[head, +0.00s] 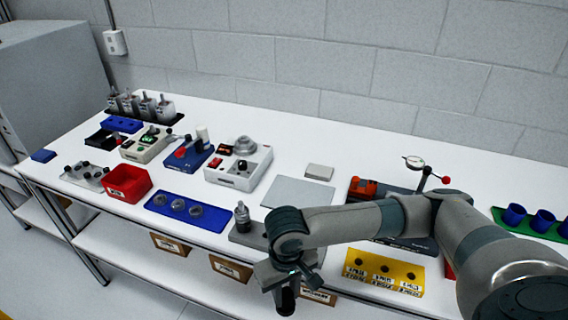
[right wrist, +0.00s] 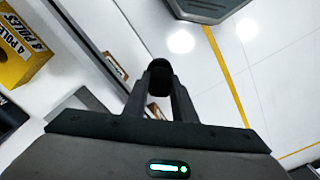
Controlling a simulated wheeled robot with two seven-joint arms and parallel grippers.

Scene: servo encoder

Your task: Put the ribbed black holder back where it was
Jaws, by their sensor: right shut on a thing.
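My right gripper (head: 287,290) hangs in front of the table's front edge, out over the floor. It is shut on a dark, rounded piece, which shows black between the fingertips in the right wrist view (right wrist: 160,80). This looks like the black holder, but its ribs cannot be made out and the fingers hide much of it. In the head view the lower end of the black holder (head: 287,301) shows below the gripper. My left gripper is not in view.
A yellow block (head: 375,284) with pole labels and dark holes is at the front edge, right of the gripper. A grey block (head: 246,238) with an upright metal part stands behind it. A blue tray (head: 212,223) and red bin (head: 117,194) are left. A grey plate (head: 284,191) lies behind.

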